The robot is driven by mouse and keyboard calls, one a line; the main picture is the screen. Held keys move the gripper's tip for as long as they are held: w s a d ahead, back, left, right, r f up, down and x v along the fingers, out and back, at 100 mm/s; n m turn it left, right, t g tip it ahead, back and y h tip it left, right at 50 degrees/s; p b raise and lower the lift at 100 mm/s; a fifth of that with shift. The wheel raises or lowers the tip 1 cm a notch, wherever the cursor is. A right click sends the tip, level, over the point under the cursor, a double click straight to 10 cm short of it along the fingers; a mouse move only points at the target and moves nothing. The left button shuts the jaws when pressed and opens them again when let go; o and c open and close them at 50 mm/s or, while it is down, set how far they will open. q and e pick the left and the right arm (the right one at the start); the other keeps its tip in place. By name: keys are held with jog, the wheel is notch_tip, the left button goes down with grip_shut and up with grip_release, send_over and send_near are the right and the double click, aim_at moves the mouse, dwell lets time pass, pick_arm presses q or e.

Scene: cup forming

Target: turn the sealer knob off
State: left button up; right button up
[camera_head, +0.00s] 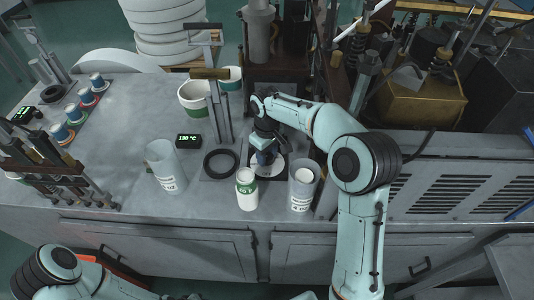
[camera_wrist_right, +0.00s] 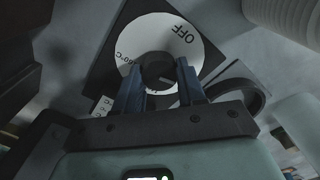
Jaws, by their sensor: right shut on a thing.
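The sealer knob is a dark round knob (camera_wrist_right: 158,68) at the middle of a white dial (camera_wrist_right: 188,38) on a black square plate. The word OFF shows on the dial, upside down in the right wrist view, with a °C mark at its left. In the head view the white dial (camera_head: 280,165) lies on the grey bench. My right gripper (camera_wrist_right: 160,82) is over the dial with its two blue fingers on either side of the knob, shut on it. It also shows in the head view (camera_head: 264,158). My left gripper is not in view; only part of my left arm shows at the lower left.
A white bottle with a green band (camera_head: 246,190) and a clear cup tube (camera_head: 303,184) stand close to the dial. A black ring (camera_head: 220,163) lies left of it. Another clear tube (camera_head: 165,167) and a display reading 130 °C (camera_head: 188,140) are farther left.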

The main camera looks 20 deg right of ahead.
aim_at(267, 157)
jog(key=n, duration=1.1)
jog(key=shift+s, duration=0.1)
jog(key=shift+n, duration=2.1)
jog(key=o, duration=1.1)
jog(key=shift+c, duration=0.2)
notch_tip(267, 157, up, 13)
jog(key=shift+r, duration=0.2)
